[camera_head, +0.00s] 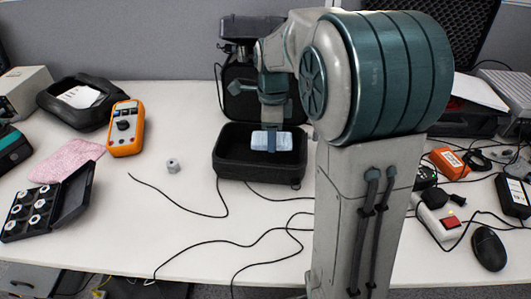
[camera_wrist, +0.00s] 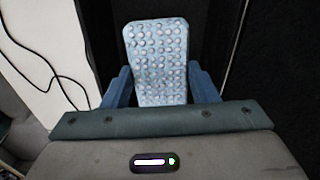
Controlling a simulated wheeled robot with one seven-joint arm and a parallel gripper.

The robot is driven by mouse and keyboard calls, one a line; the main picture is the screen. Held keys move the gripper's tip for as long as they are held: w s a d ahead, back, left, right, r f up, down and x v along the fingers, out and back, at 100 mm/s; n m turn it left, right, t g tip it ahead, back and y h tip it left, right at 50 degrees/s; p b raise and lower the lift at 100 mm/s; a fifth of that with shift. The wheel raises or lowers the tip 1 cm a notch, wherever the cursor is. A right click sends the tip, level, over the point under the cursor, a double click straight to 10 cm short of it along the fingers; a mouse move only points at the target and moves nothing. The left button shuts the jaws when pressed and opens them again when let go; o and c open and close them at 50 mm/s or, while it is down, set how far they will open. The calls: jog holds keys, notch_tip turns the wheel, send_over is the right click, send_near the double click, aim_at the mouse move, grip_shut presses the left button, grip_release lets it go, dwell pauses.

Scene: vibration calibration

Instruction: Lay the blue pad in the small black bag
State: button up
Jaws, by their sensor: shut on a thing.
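The light blue pad (camera_head: 258,141) is held between the fingers of my gripper (camera_head: 272,138), over the open small black bag (camera_head: 248,174). In the wrist view the pad (camera_wrist: 158,60) shows a dotted face and stands out lengthwise between the two blue fingers of my gripper (camera_wrist: 160,85). The bag's dark lining (camera_wrist: 215,35) lies around and behind it. The bag's lid (camera_head: 240,105) stands open at the back. I cannot tell whether the pad touches the bag's floor.
An orange multimeter (camera_head: 125,130), a small grey metal nut-like piece (camera_head: 173,166), a pink cloth (camera_head: 66,160) and a black case of metal pieces (camera_head: 35,208) lie to the left. Black cables (camera_head: 225,243) cross the front table. A mouse (camera_head: 488,248) and a power strip (camera_head: 437,220) are right.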

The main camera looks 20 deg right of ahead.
aim_at(272, 162)
notch_tip(272, 162, down, 7)
jog(key=shift+d+r+b, duration=0.1)
jog(key=shift+b, duration=0.65)
jog(key=shift+f, duration=0.2)
jog(key=o, duration=0.9)
jog(key=shift+o, duration=0.2)
